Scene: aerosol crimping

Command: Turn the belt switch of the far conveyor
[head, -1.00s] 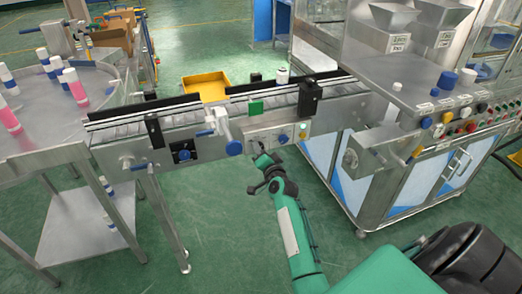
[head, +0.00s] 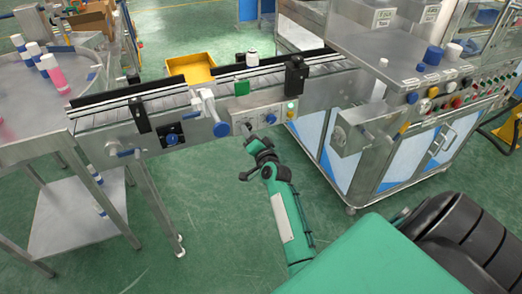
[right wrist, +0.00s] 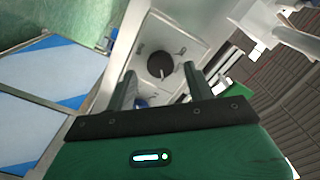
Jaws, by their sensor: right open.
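The conveyor (head: 205,128) runs across the head view between the round table and the machine. Its silver control panel (head: 258,112) faces me and carries a blue knob (head: 270,119) and small lights. My right gripper (head: 247,130) is just in front of the panel's left part, left of and below the blue knob. In the right wrist view a dark round switch knob (right wrist: 160,65) with a pale pointer lies between my right gripper's open fingers (right wrist: 161,82), beyond their tips. Contact cannot be told. My left gripper is not in view.
A second, black switch box (head: 171,138) with a blue knob sits further left on the conveyor front. The machine cabinet (head: 400,150) stands at right. Green floor below is clear.

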